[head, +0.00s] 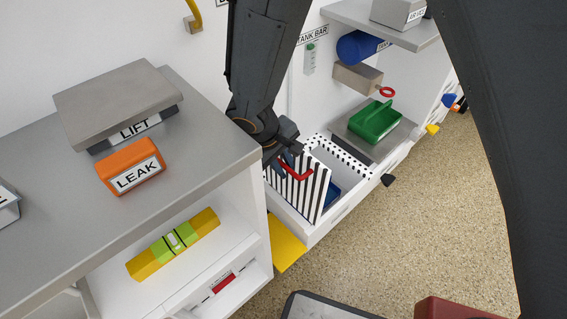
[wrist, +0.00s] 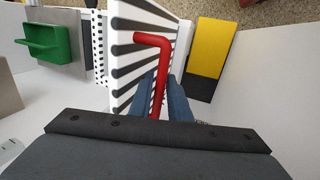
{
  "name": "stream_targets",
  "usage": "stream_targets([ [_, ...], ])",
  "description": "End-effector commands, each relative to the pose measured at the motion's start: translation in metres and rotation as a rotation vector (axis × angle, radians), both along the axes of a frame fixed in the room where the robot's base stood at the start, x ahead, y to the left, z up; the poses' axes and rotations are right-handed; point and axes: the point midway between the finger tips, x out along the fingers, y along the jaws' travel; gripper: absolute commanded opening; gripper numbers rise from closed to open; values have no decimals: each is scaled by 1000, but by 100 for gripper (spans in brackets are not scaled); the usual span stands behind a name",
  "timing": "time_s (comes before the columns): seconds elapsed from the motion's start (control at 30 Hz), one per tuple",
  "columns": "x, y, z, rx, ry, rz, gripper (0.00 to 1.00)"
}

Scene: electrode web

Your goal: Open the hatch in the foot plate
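The hatch (head: 303,190) is a black-and-white striped panel with a red bent handle (head: 297,172). It stands steeply raised above a white-walled opening in the low foot plate (head: 349,156), whose rim shows black dots. My gripper (head: 286,158) is at the handle on the panel's upper part. The fingertips are partly hidden by the handle and the wrist body.
Something blue (head: 332,194) lies in the opening. A green handled block (head: 374,122) stands behind it. A yellow panel (head: 285,243) is at the front left. The grey counter (head: 210,140) with an orange LEAK block (head: 131,166) is left of my arm.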

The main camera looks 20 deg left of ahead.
Motion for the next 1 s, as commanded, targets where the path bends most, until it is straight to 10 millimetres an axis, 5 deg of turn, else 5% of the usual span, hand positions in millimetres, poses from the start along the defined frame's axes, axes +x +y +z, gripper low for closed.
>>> stream_targets([
  [0.37,0,1,9,4,-3,1,23],
  [0.8,-19,12,70,6,-4,4,23],
  [1.0,-23,13,80,3,-3,3,23],
])
